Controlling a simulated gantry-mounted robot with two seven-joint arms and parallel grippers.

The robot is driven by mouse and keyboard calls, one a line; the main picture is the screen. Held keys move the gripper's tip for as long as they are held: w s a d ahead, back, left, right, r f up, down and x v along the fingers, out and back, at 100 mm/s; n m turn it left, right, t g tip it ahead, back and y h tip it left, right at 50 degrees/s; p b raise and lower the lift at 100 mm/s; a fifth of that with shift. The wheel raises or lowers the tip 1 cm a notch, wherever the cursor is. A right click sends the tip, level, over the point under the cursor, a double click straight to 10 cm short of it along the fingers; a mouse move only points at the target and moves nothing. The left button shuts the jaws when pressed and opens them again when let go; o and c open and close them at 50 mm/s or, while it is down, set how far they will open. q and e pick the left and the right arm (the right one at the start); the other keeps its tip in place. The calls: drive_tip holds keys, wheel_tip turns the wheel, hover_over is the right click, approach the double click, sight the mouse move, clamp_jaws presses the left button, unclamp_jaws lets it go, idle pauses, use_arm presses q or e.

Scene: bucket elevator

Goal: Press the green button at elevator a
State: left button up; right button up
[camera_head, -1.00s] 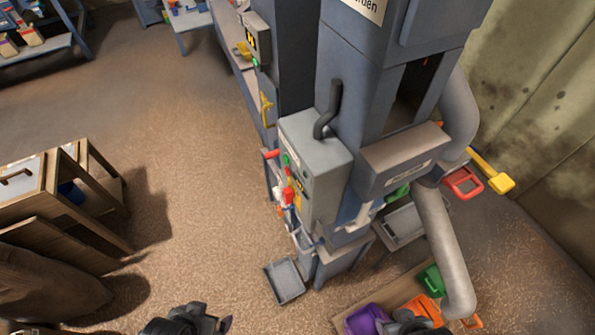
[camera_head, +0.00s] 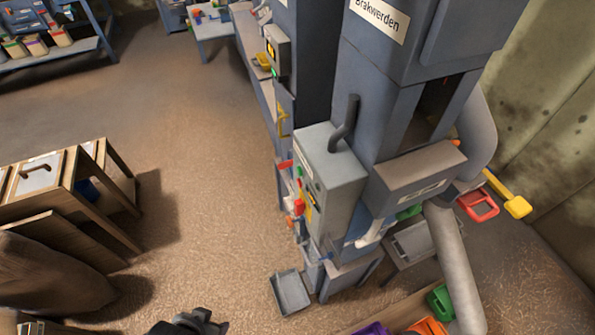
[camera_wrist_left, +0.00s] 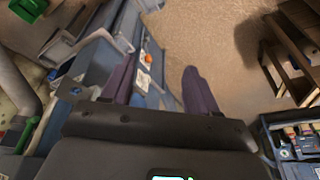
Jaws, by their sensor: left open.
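A tall grey elevator (camera_head: 385,100) stands right of centre in the head view. Its control box (camera_head: 330,180) carries small coloured controls on the left-facing side. A small green button (camera_head: 299,171) sits near the top of that side, above a red part (camera_head: 299,207). A second elevator column behind has its own panel (camera_head: 277,48) with a small green spot. I cannot read which one is a. My left gripper (camera_head: 203,322) is at the bottom edge, well in front of and below the box. In the left wrist view, the left gripper (camera_wrist_left: 160,80) is open and empty.
A grey bin (camera_head: 290,293) lies on the floor before the elevator. Wooden cabinets (camera_head: 60,190) stand left. Purple, orange and green items lie at bottom right, beside a slanted pipe (camera_head: 455,260). The floor (camera_head: 215,180) between cabinets and elevator is clear.

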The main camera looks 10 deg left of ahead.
use_arm(q)
clamp_jaws()
idle(1.3)
